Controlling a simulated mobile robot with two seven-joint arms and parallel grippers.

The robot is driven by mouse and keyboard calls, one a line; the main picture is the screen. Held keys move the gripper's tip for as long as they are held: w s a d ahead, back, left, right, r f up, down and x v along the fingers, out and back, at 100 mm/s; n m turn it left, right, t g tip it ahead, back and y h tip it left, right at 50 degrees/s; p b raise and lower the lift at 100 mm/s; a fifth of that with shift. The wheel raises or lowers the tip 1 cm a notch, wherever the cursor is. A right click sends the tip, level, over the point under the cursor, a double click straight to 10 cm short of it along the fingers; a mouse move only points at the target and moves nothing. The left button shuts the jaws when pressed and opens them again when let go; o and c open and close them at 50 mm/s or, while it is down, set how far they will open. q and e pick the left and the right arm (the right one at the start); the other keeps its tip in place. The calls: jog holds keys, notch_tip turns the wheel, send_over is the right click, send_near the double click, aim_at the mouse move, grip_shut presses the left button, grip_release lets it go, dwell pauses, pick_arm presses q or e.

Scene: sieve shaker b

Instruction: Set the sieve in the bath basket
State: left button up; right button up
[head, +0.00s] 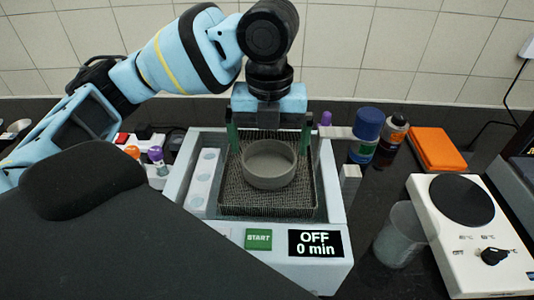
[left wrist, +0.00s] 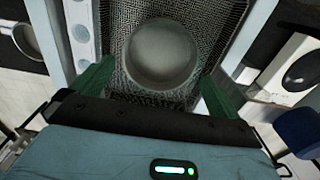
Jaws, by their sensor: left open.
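The round grey sieve (head: 269,165) sits inside the wire mesh bath basket (head: 267,208), roughly upright. The basket is in the pale bath (head: 178,180). My left gripper (head: 268,148) points down over the basket, its two green fingers spread wide on either side of the sieve and apart from it. In the left wrist view the sieve (left wrist: 161,54) lies between and beyond the open fingers, with mesh (left wrist: 113,45) around it. I cannot tell from these views how close the fingertips are to the mesh. My right gripper is not in view.
The bath front has a green START button (head: 258,240) and a display (head: 315,244) reading OFF, 0 min. To the right stand a clear beaker (head: 400,238), a white hotplate (head: 440,220), a blue-capped bottle (head: 367,130) and an orange case (head: 437,148). Small bottles stand left of the bath.

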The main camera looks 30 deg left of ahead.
aim_at(269, 169)
pick_arm(q)
notch_tip(269, 169, up, 8)
jog(key=p, duration=0.1)
jog(key=shift+f, duration=0.2)
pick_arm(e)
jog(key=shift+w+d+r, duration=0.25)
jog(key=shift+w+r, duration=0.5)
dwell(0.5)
